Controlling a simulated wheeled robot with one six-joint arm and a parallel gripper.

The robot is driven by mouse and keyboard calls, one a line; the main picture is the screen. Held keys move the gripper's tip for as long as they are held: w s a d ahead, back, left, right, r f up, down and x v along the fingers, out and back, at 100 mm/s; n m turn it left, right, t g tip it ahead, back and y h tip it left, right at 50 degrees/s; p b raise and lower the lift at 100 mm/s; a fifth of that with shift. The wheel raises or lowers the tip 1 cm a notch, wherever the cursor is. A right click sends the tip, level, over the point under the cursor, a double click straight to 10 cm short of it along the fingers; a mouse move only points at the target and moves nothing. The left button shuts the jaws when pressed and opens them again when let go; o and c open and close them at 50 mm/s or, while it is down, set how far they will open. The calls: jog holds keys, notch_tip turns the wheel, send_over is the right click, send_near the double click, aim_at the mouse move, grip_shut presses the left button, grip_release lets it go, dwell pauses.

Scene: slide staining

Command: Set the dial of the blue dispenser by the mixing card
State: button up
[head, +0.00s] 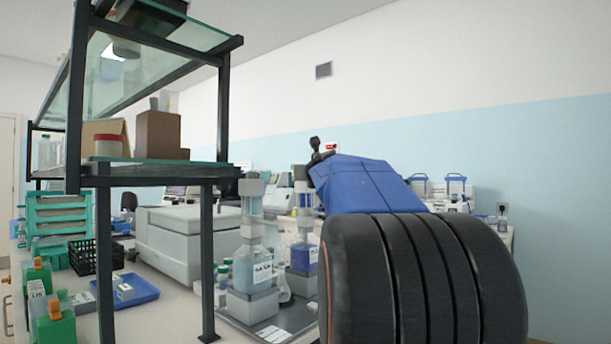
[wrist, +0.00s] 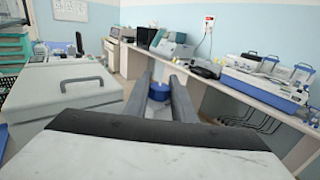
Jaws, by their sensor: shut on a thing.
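The blue dispenser (head: 304,257) is a bottle of blue liquid with a grey pump head, standing on a grey base at the right of a dark tray. My blue arm link covers part of its upper right side in the head view. In the wrist view, my gripper (wrist: 160,84) has its two long grey fingers on either side of a round blue part (wrist: 159,92), and is shut on it. This looks like the dispenser's dial, but its marks cannot be read. A white card (head: 272,333) lies at the tray's front; its print is too small to read.
A second dispenser (head: 253,267) with pale liquid stands left of the blue one. A small flask (head: 284,290) is between them. A black-framed glass shelf (head: 160,170) rises at the left. A large grey machine (head: 172,240) stands behind. A blue tray (head: 138,290) lies left.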

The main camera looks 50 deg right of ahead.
jog(key=o, duration=1.1)
jog(key=shift+c, duration=0.2)
jog(key=v, duration=1.7)
jog(key=shift+s, duration=0.2)
jog(key=shift+a+f, duration=0.1)
jog(key=shift+a, duration=0.05)
